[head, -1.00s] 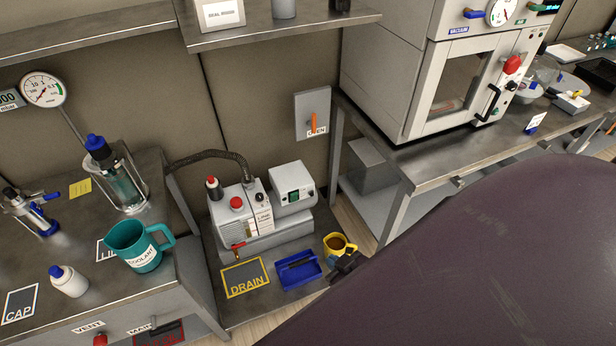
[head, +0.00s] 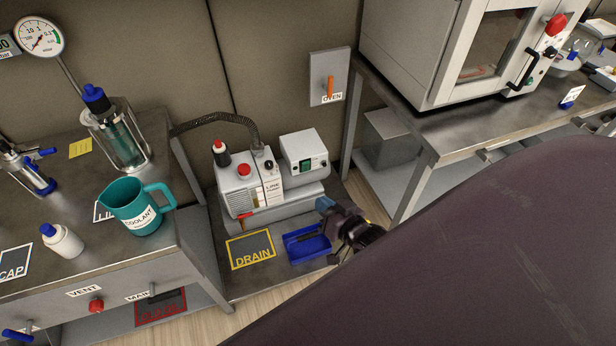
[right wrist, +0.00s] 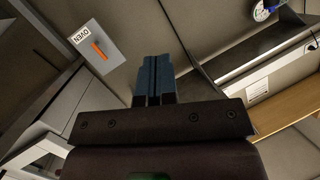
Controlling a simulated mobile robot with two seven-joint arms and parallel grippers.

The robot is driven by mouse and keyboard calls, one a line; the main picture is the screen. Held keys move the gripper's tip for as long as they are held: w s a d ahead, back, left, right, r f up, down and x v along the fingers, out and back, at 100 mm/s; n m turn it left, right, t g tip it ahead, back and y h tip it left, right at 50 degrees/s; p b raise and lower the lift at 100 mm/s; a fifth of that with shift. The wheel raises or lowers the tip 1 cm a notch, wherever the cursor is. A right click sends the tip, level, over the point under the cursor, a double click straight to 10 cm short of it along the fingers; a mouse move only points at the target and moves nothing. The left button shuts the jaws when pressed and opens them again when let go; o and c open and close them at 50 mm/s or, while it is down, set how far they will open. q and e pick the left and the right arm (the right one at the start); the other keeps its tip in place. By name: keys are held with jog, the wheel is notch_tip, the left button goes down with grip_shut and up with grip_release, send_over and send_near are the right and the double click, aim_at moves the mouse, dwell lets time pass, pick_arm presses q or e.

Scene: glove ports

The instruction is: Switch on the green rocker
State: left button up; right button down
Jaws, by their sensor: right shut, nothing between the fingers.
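The green rocker (head: 308,164) is on the front of a small pale grey box (head: 305,150). The box stands beside the line pump (head: 252,190) on the low bench. I cannot tell which way the rocker is tipped. My right gripper (head: 324,206) is shut and empty, below and slightly right of the rocker in the head view and apart from it. The right wrist view shows its closed blue-grey fingers (right wrist: 155,62); the rocker is not visible there. My left gripper is not in view.
A blue tray (head: 295,253) and the DRAIN mat (head: 250,262) lie in front of the pump. A dark hose (head: 215,117) arches above it. The OVEN switch (head: 328,88) is on the wall behind. The teal coolant jug (head: 138,212) stands on the left bench.

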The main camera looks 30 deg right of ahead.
aim_at(308, 166)
pick_arm(q)
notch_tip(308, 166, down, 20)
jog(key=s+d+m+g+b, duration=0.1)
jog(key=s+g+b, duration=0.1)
jog(key=b, duration=1.8)
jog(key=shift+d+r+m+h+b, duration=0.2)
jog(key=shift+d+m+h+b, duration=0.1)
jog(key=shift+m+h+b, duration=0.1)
pick_arm(e)
jog(key=w+d+f+m+t+h, duration=0.1)
jog(key=w+d+f+m, duration=0.3)
jog(key=f, duration=0.5)
jog(key=w+d+f+m+t+h, duration=0.2)
jog(key=w+d+f+m, duration=0.2)
jog(key=f, duration=0.6)
jog(key=w+d+f+m+t+h, duration=0.1)
jog(key=w+d+f+m, duration=0.3)
jog(key=f+m, duration=0.5)
jog(key=w+h, duration=0.1)
jog(key=w, duration=0.1)
jog(key=shift+w+f+m+h, duration=0.15)
jog(key=shift+w+m+h, duration=0.15)
jog(key=shift+w, duration=0.1)
jog(key=shift+w+d, duration=0.1)
jog(key=shift+d, duration=0.05)
